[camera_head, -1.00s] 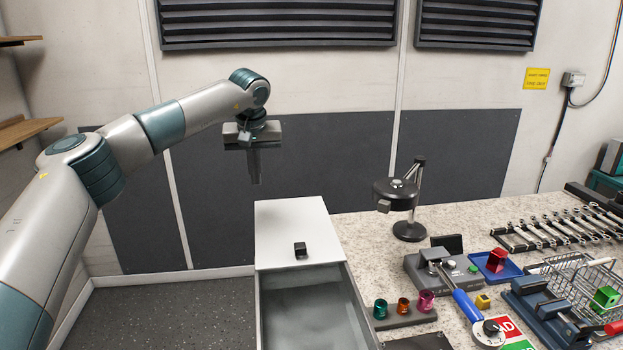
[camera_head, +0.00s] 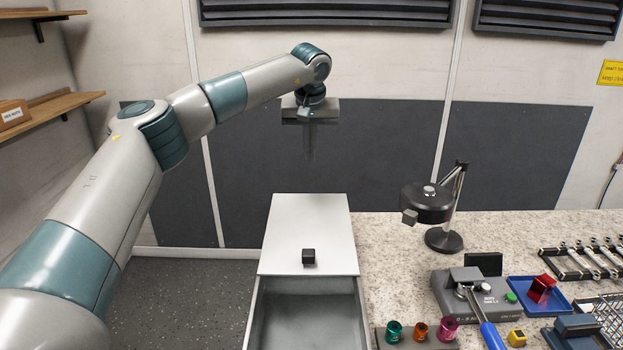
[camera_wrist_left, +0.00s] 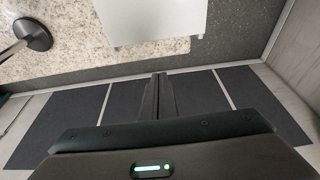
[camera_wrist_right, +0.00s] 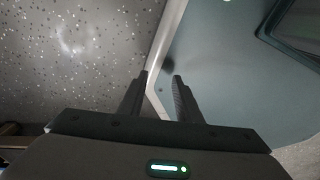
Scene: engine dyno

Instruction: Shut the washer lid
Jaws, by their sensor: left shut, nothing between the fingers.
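The washer (camera_head: 256,318) stands in front of me with a grey basin that is open at its near part. Its flat white lid (camera_head: 300,222) lies over the far part, with a small black knob (camera_head: 309,256) near its front edge. My left gripper (camera_head: 310,152) is shut and empty, pointing down beyond the lid's far edge, apart from it. In the left wrist view, its closed fingers (camera_wrist_left: 157,88) show below the lid (camera_wrist_left: 155,18). My right gripper (camera_wrist_right: 160,85) shows only in its wrist view, open, with nothing visible between its fingers.
A speckled worktop (camera_head: 392,270) adjoins the washer on the right. It carries a black stand (camera_head: 440,238), a grey device (camera_head: 470,293), a blue tray (camera_head: 540,292) and coloured cups (camera_head: 420,330). Floor (camera_head: 180,295) is clear on the left. Shelves (camera_head: 52,108) hang at far left.

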